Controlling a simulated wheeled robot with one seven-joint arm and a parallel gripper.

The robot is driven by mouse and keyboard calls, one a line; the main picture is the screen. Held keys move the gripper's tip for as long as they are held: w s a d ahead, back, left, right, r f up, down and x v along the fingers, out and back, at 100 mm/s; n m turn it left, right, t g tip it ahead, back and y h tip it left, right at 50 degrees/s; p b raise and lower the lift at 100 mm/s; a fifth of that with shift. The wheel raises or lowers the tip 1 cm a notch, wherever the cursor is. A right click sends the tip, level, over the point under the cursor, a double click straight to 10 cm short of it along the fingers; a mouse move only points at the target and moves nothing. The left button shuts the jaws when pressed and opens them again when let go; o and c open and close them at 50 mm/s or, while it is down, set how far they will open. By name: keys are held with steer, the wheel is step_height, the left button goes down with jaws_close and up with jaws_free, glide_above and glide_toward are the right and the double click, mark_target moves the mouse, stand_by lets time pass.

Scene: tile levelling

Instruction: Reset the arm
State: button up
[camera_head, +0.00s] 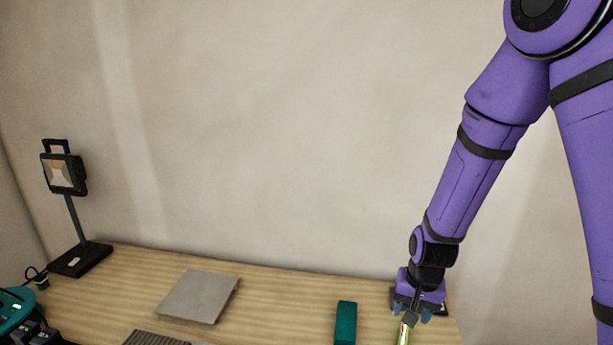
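My purple arm reaches down from the upper right. My gripper (411,312) points down at the right end of the wooden table (280,275), with its blue-grey fingertips apart. A narrow yellow-green tool with a red mark (403,335) shows just below and in front of the fingers, cut off by the bottom edge. A grey part rises from it to between the fingers. I cannot tell whether the fingers touch it.
A grey square tile (199,296) lies left of centre. A dark green block (345,323) is left of my gripper. A ridged grey piece (155,339) is at the bottom edge. A work lamp (64,174) stands at the back left, a teal device (14,308) below it. A plain wall is behind.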

steer(key=s+d+r+n+t, duration=0.1)
steer(key=s+d+r, duration=0.15)
steer(key=r, duration=0.75)
steer(key=s+d+r+n+t, duration=0.1)
steer(key=s+r, duration=0.2)
steer(key=r, duration=0.8)
steer(key=s+d+r+n+t, duration=0.2)
steer(key=s+d+r, duration=0.1)
steer(key=s+r, duration=0.8)
steer(key=s, duration=0.3)
steer(key=shift+s+h, duration=0.2)
steer(key=shift+h, duration=0.1)
steer(key=shift+d+r, duration=0.1)
